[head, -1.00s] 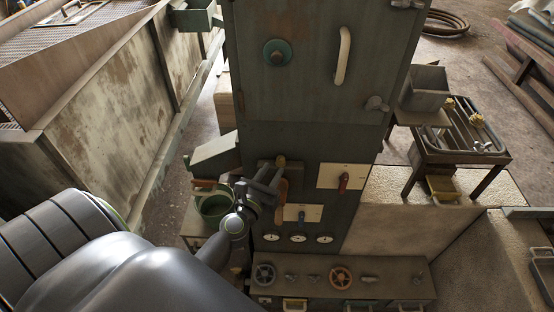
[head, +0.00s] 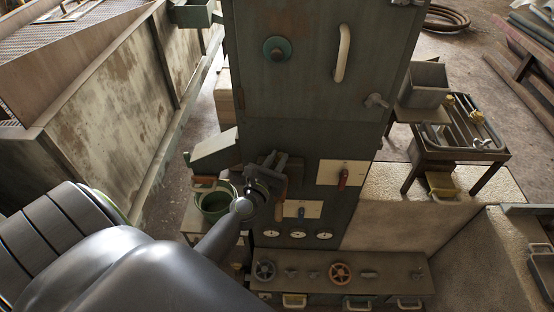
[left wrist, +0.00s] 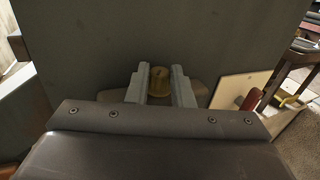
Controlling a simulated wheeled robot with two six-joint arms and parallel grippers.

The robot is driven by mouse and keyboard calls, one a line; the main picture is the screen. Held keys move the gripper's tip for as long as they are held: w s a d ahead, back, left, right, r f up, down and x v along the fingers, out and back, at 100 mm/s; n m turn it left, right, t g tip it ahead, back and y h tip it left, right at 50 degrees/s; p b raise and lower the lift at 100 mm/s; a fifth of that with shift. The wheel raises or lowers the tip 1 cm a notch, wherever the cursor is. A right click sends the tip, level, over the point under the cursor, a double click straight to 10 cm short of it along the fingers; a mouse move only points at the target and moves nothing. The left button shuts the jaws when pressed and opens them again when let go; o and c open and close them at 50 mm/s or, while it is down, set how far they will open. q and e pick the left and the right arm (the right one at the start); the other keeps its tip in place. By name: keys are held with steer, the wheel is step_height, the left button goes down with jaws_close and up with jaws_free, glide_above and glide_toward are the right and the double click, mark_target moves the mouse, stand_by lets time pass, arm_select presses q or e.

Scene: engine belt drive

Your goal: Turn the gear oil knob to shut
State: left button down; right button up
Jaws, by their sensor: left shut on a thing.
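A brass-yellow knob (left wrist: 160,80) on the front of the dark green cabinet (head: 310,140) sits between the fingers of my left gripper (left wrist: 160,85) in the left wrist view. I read no label on it; it may be the gear oil knob. My left gripper, also in the head view (head: 272,165), is shut on this knob at the cabinet's left side. The gripper hides the knob in the head view, so its turn angle cannot be told there. My right gripper is not in view.
Several gauges and handwheels (head: 340,273) are lower down. A green bucket (head: 214,204) stands left. A table with a tray (head: 465,130) is at right.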

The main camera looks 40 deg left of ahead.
arm_select(q)
steer(key=shift+w+d+n+g+y, duration=0.1)
steer(key=shift+d+n+g+y, duration=0.2)
steer(key=shift+n+y, duration=0.75)
steer(key=shift+w+d+n+g+y+b, duration=0.15)
steer(key=shift+n+g+y+b, duration=0.45)
steer(key=shift+n+g+y, duration=0.5)
steer(key=shift+d+n+g+y+b, duration=0.15)
steer(key=shift+n+g+y+b, duration=0.45)
steer(key=shift+y, duration=0.95)
steer(key=shift+w+d+n+g+y+b, duration=0.15)
steer(key=shift+n+g+y+b, duration=0.45)
steer(key=shift+n+g+y, duration=0.5)
steer(key=shift+t, duration=0.3)
steer(key=c, duration=1.6)
jaws_free()
steer(key=shift+o, duration=0.2)
